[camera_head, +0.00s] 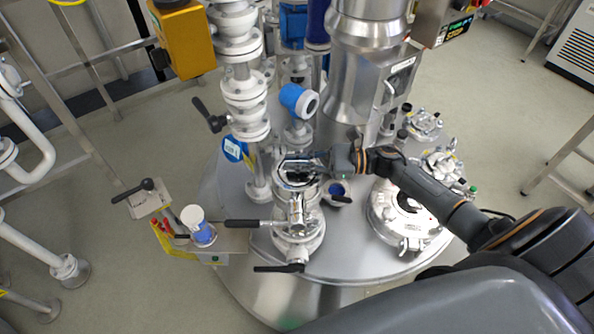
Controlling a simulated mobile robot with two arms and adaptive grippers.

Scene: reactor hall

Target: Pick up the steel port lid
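A round, shiny steel piece that looks like the port lid (294,183) shows at the top of the white-flanged port assembly, left of the central column. My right arm reaches in from the right, and my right gripper (300,161) is at this lid, over its far side. The fingers and the lid are both shiny and overlap, so I cannot tell whether the fingers are closed on it or whether it is lifted off its seat. My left gripper is not in view.
The steel vessel top (352,252) carries a large round manway (405,213) on the right, under my forearm. Valves with black lever handles (246,223) stand close in front of the lid. White pipe flanges (246,100) and a blue-capped instrument (298,100) crowd the far side.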

